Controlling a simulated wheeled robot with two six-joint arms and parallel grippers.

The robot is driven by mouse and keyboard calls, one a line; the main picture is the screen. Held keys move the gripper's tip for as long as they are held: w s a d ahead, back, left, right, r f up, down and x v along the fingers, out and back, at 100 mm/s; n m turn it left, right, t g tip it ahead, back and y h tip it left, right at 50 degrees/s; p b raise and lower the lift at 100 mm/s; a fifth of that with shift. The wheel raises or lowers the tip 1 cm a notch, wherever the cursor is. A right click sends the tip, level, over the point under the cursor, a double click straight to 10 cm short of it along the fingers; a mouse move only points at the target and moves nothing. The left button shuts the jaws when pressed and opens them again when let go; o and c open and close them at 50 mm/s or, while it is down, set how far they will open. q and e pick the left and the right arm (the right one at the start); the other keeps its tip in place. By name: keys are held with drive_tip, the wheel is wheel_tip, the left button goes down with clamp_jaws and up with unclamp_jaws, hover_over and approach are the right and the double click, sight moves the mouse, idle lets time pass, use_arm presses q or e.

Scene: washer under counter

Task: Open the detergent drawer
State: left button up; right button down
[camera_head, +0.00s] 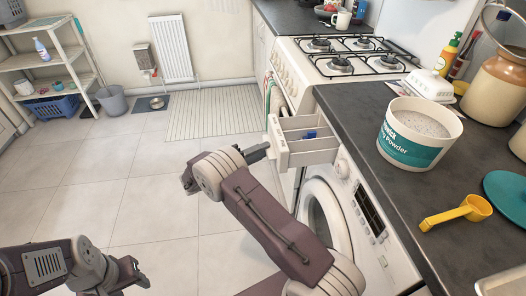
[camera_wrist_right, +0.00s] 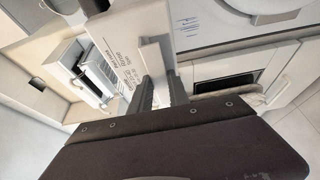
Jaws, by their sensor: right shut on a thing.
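The detergent drawer (camera_head: 302,141) of the white washer (camera_head: 352,218) is pulled out from the washer front, and its compartments show from above. A blue piece sits in one compartment. My right gripper (camera_head: 268,149) is at the drawer's front panel, shut on its handle. In the right wrist view the two dark fingers of my right gripper (camera_wrist_right: 161,92) close around the pale handle (camera_wrist_right: 155,62) on the drawer front. My left gripper (camera_head: 133,273) is low at the left of the head view, away from the washer; its finger gap is not clear.
A dark counter (camera_head: 380,113) runs above the washer, with a washing powder tub (camera_head: 418,132), a yellow scoop (camera_head: 457,212) and a teal lid (camera_head: 507,194). A gas stove (camera_head: 335,62) stands beyond. The tiled floor (camera_head: 130,185) at left is clear.

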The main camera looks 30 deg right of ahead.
drive_tip(key=shift+s+f, duration=0.1)
drive_tip(key=shift+f, duration=0.2)
drive_tip(key=c, duration=1.3)
unclamp_jaws()
drive_tip(key=shift+d, duration=0.1)
drive_tip(key=shift+r, duration=0.1)
drive_tip(key=a, duration=0.9)
drive_tip(key=shift+s+p, duration=0.3)
drive_tip(key=shift+p, duration=0.1)
drive_tip(key=shift+a, duration=0.15)
